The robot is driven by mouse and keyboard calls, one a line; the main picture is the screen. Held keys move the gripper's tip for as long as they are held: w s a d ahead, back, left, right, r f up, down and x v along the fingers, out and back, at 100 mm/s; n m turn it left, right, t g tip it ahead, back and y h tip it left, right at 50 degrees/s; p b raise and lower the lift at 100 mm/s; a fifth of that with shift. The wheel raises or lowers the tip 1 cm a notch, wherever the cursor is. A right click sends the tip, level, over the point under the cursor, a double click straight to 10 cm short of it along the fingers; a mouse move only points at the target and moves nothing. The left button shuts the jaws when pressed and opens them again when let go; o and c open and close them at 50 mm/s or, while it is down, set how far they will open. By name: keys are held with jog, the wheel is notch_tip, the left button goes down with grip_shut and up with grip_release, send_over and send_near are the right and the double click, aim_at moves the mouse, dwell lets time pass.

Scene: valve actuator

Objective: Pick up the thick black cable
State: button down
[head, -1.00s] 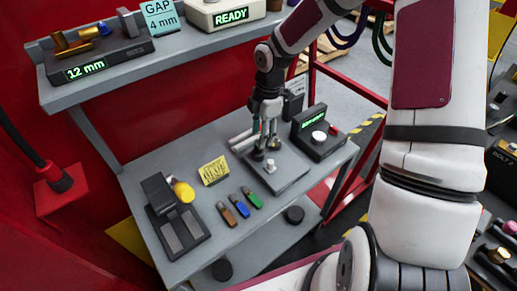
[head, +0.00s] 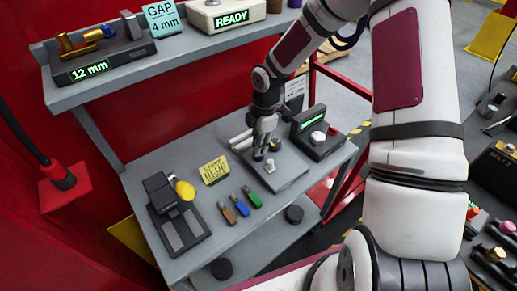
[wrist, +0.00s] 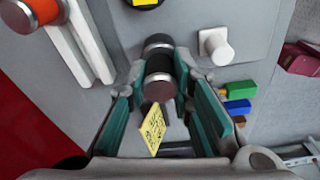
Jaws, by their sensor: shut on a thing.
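In the wrist view the thick black cable (wrist: 159,64) is a short black cylinder with silver bands. It sits between the fingertips of my gripper (wrist: 160,78), which are closed on its sides. In the head view my gripper (head: 263,140) points down over the left part of the grey plate (head: 285,173) on the bench. A small dark end of the cable (head: 258,154) shows under the fingers there. The fingers hide most of it, and I cannot tell whether it touches the plate.
A white knob (wrist: 215,46) stands right of the cable. White rods (wrist: 85,40) lie to the left. A box with a green display (head: 318,132) stands behind the plate. A yellow note (head: 213,171) and several coloured sticks (head: 240,208) lie in front. A shelf (head: 180,62) hangs behind.

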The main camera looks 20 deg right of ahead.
jog(key=shift+r, duration=0.5)
notch_tip(320, 180, up, 2)
jog(key=shift+w+r+b, duration=0.1)
jog(key=shift+r+b, duration=0.05)
jog(key=shift+b, duration=0.2)
jog(key=s+d+r, duration=0.1)
jog(key=s, duration=1.5)
jog(key=shift+r+p, duration=0.25)
jog(key=shift+p, duration=0.1)
